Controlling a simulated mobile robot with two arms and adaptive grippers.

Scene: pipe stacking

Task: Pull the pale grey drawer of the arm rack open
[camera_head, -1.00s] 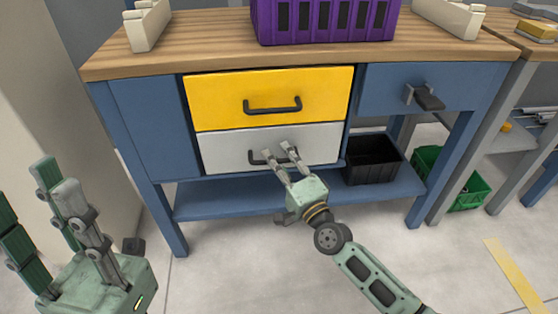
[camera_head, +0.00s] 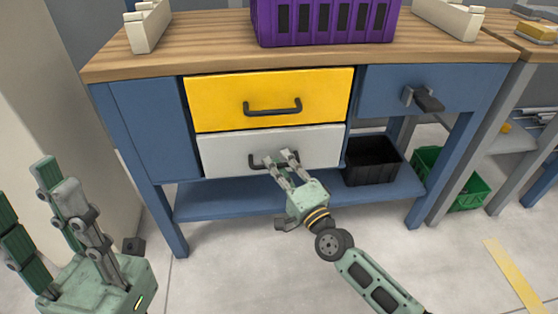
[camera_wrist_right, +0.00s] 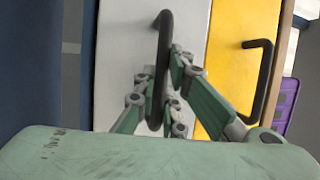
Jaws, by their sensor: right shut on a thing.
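The pale grey drawer (camera_head: 225,147) is the lower of two drawers under the wooden worktop. In the head view its front stands slightly forward of the frame. Its dark bar handle (camera_head: 255,162) is partly hidden by my right gripper (camera_head: 281,159). The right gripper is shut on this handle; in the right wrist view its fingers (camera_wrist_right: 168,88) lie on both sides of the dark bar (camera_wrist_right: 163,50). My left gripper (camera_head: 36,200) is at the lower left of the head view, open and empty, away from the bench.
A yellow drawer (camera_head: 225,103) with its own handle sits directly above. A black bin (camera_head: 371,165) stands on the blue lower shelf (camera_head: 230,202), right of the drawer. A purple crate (camera_head: 325,28) stands on the worktop (camera_head: 190,52). The floor in front is mostly clear.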

